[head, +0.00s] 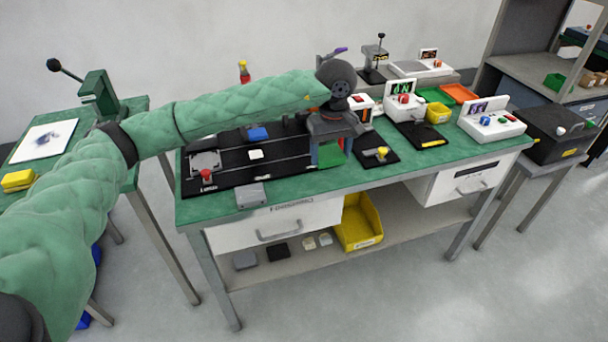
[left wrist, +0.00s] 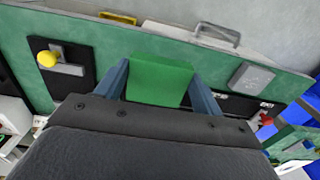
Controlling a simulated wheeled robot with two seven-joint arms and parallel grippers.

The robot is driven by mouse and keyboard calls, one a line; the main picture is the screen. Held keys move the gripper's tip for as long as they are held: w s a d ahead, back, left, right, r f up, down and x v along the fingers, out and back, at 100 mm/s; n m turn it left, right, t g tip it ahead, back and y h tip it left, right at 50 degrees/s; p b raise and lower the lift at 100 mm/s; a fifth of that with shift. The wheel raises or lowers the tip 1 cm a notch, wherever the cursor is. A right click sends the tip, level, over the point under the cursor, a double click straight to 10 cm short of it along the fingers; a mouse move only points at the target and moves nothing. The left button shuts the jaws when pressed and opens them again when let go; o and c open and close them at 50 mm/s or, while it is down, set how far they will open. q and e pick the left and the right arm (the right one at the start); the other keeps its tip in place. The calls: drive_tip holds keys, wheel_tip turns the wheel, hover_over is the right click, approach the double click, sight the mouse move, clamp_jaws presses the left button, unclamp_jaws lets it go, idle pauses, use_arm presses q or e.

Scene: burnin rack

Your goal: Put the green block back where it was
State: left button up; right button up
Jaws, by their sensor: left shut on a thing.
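My left gripper (head: 331,150) is shut on the green block (head: 330,157) over the right end of a long black board (head: 285,161) on the green bench. In the left wrist view the green block (left wrist: 160,82) sits between the two blue-grey fingers (left wrist: 161,85). Whether its underside touches the board or hangs just above it I cannot tell. The gripper hides part of the board. My right gripper is not in view.
A grey block (head: 250,194) lies at the bench's front edge. A yellow knob on a black plate (head: 382,154) stands close to the right of the gripper. A red knob (head: 206,175) is at the board's left end. Devices with displays (head: 403,100) stand further right.

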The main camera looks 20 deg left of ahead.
use_arm(q)
drive_tip(key=p, duration=0.1)
hover_over(304, 187)
drive_tip(key=f, duration=0.3)
drive_tip(key=shift+w+d+f, duration=0.2)
drive_tip(key=shift+w+d, duration=0.05)
drive_tip(key=shift+d, duration=0.1)
drive_tip(key=shift+s+a+f, duration=0.15)
drive_tip(key=shift+a+f, duration=0.2)
drive_tip(key=shift+a, duration=0.05)
drive_tip(key=shift+f+p, duration=0.75)
drive_tip(key=shift+f, duration=1.3)
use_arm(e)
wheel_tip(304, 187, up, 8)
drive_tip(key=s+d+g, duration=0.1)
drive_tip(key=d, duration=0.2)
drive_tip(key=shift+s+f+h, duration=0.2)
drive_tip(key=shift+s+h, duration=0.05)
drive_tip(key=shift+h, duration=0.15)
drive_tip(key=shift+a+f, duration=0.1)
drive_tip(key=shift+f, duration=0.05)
use_arm(q)
drive_tip(key=shift+f, duration=0.1)
drive_tip(key=o, duration=1.1)
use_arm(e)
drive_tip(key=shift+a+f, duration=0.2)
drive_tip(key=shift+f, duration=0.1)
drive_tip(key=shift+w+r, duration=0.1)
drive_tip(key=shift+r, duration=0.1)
